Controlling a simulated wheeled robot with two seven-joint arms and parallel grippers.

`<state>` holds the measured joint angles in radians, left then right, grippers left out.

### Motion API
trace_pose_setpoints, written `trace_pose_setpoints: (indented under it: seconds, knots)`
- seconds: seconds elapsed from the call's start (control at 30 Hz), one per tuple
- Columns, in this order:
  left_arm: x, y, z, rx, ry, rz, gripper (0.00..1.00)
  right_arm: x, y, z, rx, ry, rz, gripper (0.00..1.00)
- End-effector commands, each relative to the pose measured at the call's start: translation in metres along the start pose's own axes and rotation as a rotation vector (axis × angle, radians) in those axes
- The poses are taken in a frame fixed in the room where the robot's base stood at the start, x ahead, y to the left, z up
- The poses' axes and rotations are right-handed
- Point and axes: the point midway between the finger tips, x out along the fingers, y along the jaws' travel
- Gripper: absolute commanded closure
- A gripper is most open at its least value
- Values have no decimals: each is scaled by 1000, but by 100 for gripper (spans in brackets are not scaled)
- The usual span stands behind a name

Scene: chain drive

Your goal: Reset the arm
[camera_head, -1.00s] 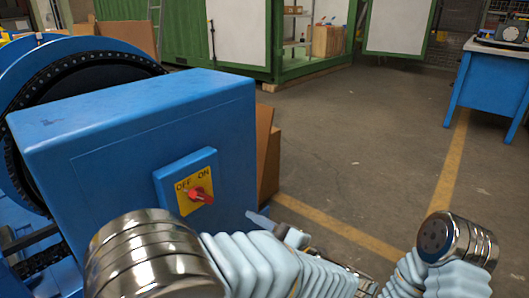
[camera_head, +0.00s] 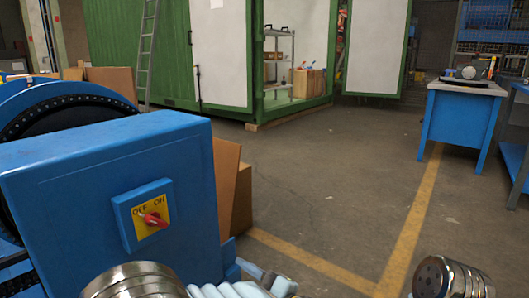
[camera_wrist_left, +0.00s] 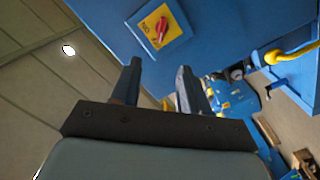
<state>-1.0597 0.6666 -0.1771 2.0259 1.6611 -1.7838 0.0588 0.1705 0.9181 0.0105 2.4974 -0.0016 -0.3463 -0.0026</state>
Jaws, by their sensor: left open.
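A blue machine housing (camera_head: 100,190) fills the left of the head view. Its front has a yellow OFF/ON plate with a red switch knob (camera_head: 152,219). The knob also shows at the top of the left wrist view (camera_wrist_left: 161,31). I cannot tell its setting for sure. My left gripper (camera_head: 262,277) is at the bottom edge of the head view, low and to the right of the switch, mostly cut off. In the left wrist view its two fingers (camera_wrist_left: 158,68) are apart with nothing between them. My right arm shows only a metal joint at the lower right; its gripper is out of view.
Brown cardboard boxes (camera_head: 232,190) stand right behind the housing. A toothed chain wheel (camera_head: 50,115) is at the left. A blue table (camera_head: 458,120) stands at the right and a green container (camera_head: 165,60) at the back. The floor between is clear, with yellow lines.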

Motion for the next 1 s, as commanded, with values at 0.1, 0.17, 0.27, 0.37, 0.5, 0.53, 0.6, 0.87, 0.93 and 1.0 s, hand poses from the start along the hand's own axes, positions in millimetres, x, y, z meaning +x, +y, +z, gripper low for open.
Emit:
trace_pose_setpoints:
  seconds: [0.1,0.17,0.27,0.37,0.5,0.53,0.6,0.87,0.93,1.0]
  knots:
    - [15,1,13,32,-40,28,55,-5,-2,0,0,0,0,57]
    - [24,1,22,51,-65,45,55,-8,-3,0,0,0,0,57]
    - [41,-2,40,94,-120,75,55,-12,-5,0,0,-1,0,57]
    - [62,-9,63,155,-202,111,55,-19,-8,1,-1,-1,0,57]
    - [91,-34,105,280,-378,160,55,-30,-13,1,-2,-1,-1,57]
    - [97,-44,115,313,-427,168,55,-33,-14,1,-3,-2,-1,57]
    - [107,-72,139,399,-566,182,55,-41,-17,1,-4,-2,-1,57]
    - [53,-251,179,729,-1359,162,55,-75,-33,3,-9,-5,-3,57]
    - [25,-286,168,769,-1537,157,55,-80,-35,3,-10,-5,-4,57]
    - [1,-309,156,793,-1674,157,55,-83,-37,3,-10,-5,-4,57]
